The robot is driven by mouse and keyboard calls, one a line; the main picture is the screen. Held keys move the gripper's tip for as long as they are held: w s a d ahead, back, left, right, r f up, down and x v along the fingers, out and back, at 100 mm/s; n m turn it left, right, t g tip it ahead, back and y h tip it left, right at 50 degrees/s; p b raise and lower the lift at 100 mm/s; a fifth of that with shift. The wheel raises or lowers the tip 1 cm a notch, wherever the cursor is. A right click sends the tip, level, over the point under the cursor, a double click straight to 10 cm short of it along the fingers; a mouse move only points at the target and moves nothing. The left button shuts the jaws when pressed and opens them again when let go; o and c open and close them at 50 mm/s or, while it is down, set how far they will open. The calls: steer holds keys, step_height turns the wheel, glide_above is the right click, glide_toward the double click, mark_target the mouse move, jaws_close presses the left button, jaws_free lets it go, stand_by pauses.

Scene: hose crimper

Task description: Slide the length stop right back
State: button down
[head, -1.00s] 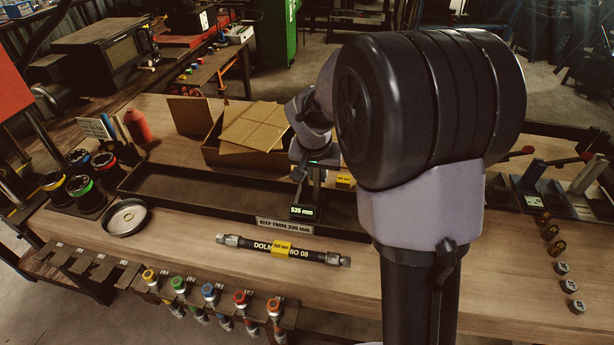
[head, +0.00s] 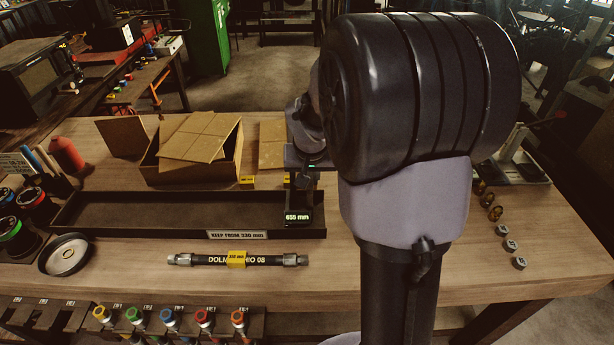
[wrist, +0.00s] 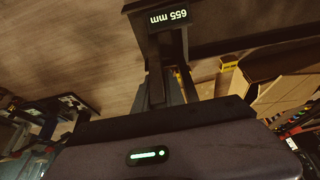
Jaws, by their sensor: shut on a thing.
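The length stop (head: 298,217), a dark block with a lit readout of 655 mm, stands at the right end of the long dark tray (head: 130,232). Its readout also shows upside down in the wrist view (wrist: 168,18). My gripper (head: 303,180) is above the stop and shut on its upright part. In the wrist view the fingers (wrist: 168,88) reach to the dark post behind the readout. The tray's front label reads KEEP FROM 330 mm.
A black hose (head: 212,260) with metal ends and a yellow tag lies in front of the tray. An open cardboard box (head: 195,170) stands behind it. A round dish (head: 66,255) is at the left. Several metal fittings (head: 503,230) lie at the right.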

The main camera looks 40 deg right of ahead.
steer(key=c, duration=1.4)
jaws_free()
steer(key=shift+r, duration=0.1)
steer(key=p+v, duration=0.4)
steer(key=v, duration=1.3)
steer(key=shift+p, duration=0.3)
steer(key=shift+r, duration=0.15)
steer(key=s+a+f+n+t+y+b, duration=0.1)
steer(key=s+a+f+y+b, duration=0.1)
steer(key=s+a+f+b, duration=0.4)
steer(key=s+a+f+n+t+y+b, duration=0.1)
steer(key=s+a+f+y+b, duration=0.1)
steer(key=s+a+f+b, duration=0.3)
steer(key=s+a+f, duration=0.1)
steer(key=s+a, duration=0.3)
steer(key=a, duration=0.5)
steer(key=shift+s+a+y+b, duration=0.3)
steer(key=shift+a+b, duration=0.1)
